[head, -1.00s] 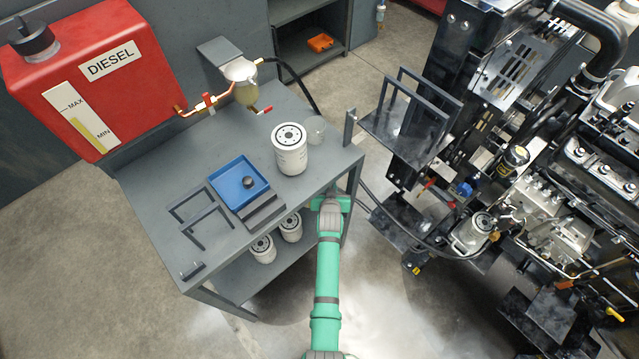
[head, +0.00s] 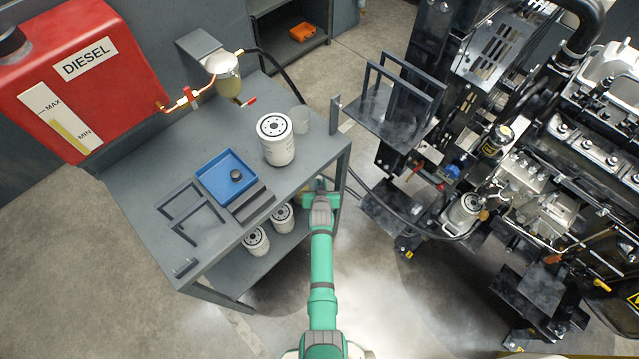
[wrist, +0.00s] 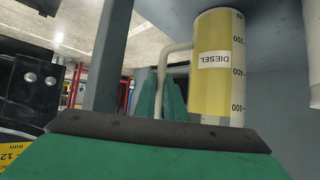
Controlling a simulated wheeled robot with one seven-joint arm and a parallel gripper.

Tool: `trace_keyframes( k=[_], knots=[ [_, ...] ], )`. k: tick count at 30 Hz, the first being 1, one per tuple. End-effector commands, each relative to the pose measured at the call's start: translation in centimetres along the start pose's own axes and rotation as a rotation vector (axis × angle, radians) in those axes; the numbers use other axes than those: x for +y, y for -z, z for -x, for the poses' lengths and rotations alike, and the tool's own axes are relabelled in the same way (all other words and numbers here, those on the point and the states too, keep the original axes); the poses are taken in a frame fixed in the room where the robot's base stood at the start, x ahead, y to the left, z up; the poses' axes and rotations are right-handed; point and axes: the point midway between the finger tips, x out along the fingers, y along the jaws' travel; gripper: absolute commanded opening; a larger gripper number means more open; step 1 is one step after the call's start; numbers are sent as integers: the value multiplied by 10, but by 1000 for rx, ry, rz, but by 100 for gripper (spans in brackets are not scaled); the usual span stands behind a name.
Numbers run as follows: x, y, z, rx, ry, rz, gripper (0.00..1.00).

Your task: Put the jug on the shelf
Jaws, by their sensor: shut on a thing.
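The jug (wrist: 218,75) shows in the wrist view as a clear cylinder of yellow liquid, marked DIESEL, with a graduated scale and a pale handle on its left. My gripper (wrist: 158,98) is shut on that handle. The bench's lower shelf (head: 236,275) shows below the top. I cannot tell whether the jug touches anything below.
White filters (head: 257,241) stand on the lower shelf. A larger white filter (head: 276,140), a clear cup (head: 300,120) and a blue tray (head: 222,170) are on the bench top. A bench leg (head: 343,185) is close to my gripper. The diesel engine (head: 540,170) stands right, with floor between.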

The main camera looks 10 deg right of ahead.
Motion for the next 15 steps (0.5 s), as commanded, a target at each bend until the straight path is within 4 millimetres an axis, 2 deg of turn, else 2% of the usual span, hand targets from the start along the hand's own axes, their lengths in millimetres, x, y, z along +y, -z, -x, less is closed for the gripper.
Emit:
trace_keyframes(
  k=[3,4,6,15],
  knots=[
    [0,0,-1,3,0,-1,0],
    [0,-2,-1,-1,-1,0,12],
    [1,-2,-1,-1,-1,0,28],
    [1,-2,-1,-1,-1,0,28]
  ],
)
